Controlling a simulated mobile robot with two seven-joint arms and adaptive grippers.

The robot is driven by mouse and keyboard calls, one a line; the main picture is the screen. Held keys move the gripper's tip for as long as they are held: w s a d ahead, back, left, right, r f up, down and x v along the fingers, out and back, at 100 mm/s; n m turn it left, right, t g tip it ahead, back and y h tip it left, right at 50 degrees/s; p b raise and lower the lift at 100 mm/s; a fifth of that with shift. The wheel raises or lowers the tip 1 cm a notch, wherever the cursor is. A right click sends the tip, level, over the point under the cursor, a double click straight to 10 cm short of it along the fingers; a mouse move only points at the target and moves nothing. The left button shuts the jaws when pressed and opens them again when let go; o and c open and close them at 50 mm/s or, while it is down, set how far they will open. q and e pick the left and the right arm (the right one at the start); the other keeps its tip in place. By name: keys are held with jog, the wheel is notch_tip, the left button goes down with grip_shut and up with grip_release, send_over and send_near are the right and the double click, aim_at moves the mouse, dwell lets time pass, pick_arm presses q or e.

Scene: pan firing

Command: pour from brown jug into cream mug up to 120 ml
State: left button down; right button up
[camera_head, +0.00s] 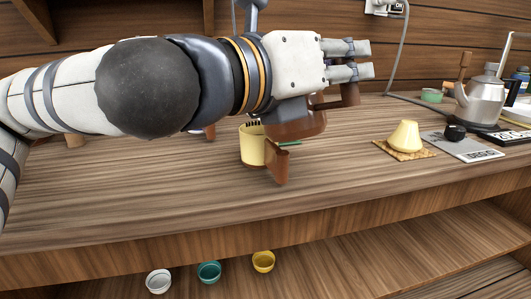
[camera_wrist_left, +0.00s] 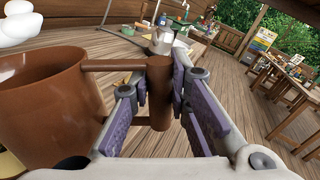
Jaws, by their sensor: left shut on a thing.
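My left gripper (camera_head: 350,60) is shut on the handle of the brown jug (camera_head: 298,128). In the left wrist view, the jug (camera_wrist_left: 45,105) fills the left side, with its handle (camera_wrist_left: 160,95) between the purple finger pads (camera_wrist_left: 170,100). In the head view my arm covers most of the jug. The cream mug (camera_head: 252,150) stands on the counter just left of and below the jug, partly hidden. I cannot tell whether they touch. No stream of liquid shows, and the mug's inside and the fill level are hidden. My right gripper is not in view.
A brown upright piece (camera_head: 279,166) stands in front of the mug. To the right are a pale yellow cone-shaped thing (camera_head: 405,137) on a woven mat (camera_head: 418,153), a scale (camera_head: 475,148) and a metal kettle (camera_head: 480,102). Small bowls (camera_head: 209,271) sit on the shelf below.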

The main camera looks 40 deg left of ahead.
pick_arm(q)
jog(key=shift+r, duration=0.1)
dwell(0.3)
jog(key=shift+w+a+r+n+p, duration=0.1)
jog(key=shift+a+r+n+p, duration=0.1)
jog(key=shift+r+n+p, duration=0.3)
jog(key=shift+a+r+n+p, duration=0.25)
jog(key=shift+r+n, duration=0.05)
jog(key=shift+r, duration=0.4)
jog(key=shift+w+a+r+n+p, duration=0.1)
jog(key=shift+a+r+n+p, duration=0.1)
jog(key=shift+r+n+p, duration=0.3)
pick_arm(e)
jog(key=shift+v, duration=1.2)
pick_arm(q)
jog(key=shift+a+r, duration=0.1)
jog(key=shift+w+a+r+n, duration=0.15)
jog(key=shift+a+r+n, duration=0.2)
jog(key=shift+n, duration=0.35)
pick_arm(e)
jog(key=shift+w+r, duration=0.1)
pick_arm(q)
jog(key=shift+a, duration=0.15)
jog(key=shift+w+a+r+n, duration=0.1)
jog(key=shift+w+a+n, duration=0.05)
jog(key=shift+a+n, duration=0.4)
jog(key=shift+d, duration=0.15)
dwell(0.4)
dwell(0.5)
